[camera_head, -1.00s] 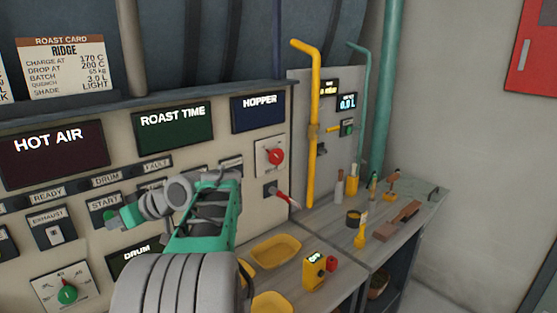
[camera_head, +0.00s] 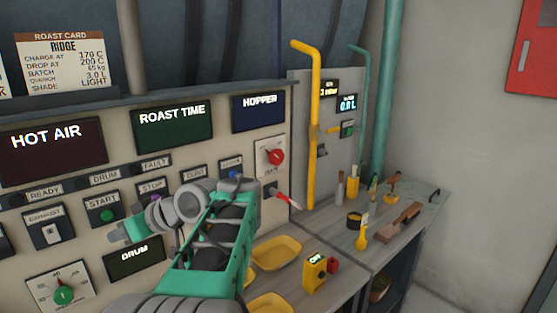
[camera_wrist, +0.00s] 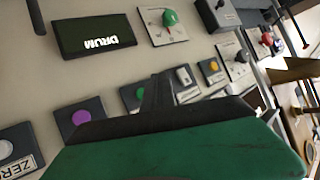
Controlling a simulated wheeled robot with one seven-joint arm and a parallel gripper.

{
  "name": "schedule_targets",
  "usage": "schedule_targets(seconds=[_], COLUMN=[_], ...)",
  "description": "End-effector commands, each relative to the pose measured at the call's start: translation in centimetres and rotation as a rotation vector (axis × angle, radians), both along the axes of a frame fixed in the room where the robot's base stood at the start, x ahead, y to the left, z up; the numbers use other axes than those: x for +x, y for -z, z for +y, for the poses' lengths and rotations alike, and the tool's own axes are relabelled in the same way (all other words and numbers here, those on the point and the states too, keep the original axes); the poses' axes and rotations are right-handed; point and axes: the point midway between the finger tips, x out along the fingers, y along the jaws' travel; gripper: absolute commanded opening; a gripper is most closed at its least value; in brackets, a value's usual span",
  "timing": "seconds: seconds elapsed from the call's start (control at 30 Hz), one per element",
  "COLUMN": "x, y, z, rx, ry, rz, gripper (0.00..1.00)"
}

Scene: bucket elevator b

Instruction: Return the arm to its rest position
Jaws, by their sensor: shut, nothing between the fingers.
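My arm is bent in front of the control panel (camera_head: 60,210) in the head view, with its green and grey links covering part of the lower panel. My gripper (camera_wrist: 162,92) shows in the wrist view as dark fingers closed together beyond the green hand, holding nothing. The panel's buttons and the DRUM display (camera_wrist: 95,35) appear upside down beyond the fingers. In the head view the green hand end (camera_head: 122,232) is left of the wrist, near the START button (camera_head: 104,213); the fingertips cannot be made out there.
A bench (camera_head: 335,235) at right holds yellow trays (camera_head: 277,252), a yellow device (camera_head: 314,273) and several small tools. A red-handled lever (camera_head: 285,197) and red knob (camera_head: 276,157) stick out of the panel right of my arm. A yellow pipe (camera_head: 313,130) stands behind the bench.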

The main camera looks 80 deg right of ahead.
Motion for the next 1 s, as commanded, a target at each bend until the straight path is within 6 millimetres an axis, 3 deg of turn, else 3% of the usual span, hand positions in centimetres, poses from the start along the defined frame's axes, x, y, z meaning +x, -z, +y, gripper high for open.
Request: schedule_targets(seconds=[0.5, 0.6, 0.67, 0.77, 0.8, 0.9, 1.0], x=[0.1, 1.0, 2.4, 4.6, 5.1, 4.5, 1.9], y=[0.0, 0.6, 1.5, 4.3, 5.6, 9.1, 12.3], z=[0.0, 1.3, 3.4, 9.1, 11.8, 18.3, 23.9], rx=[-0.001, 0.001, 0.003, 0.0, -0.004, -0.027, -0.067], ry=[-0.001, -0.014, -0.031, -0.07, -0.086, -0.119, -0.144], rz=[0.001, 0.026, 0.066, 0.181, 0.236, 0.376, 0.508], gripper=[0.0, 0.0, 0.0, 0.0, 0.0, 0.0, 0.0])
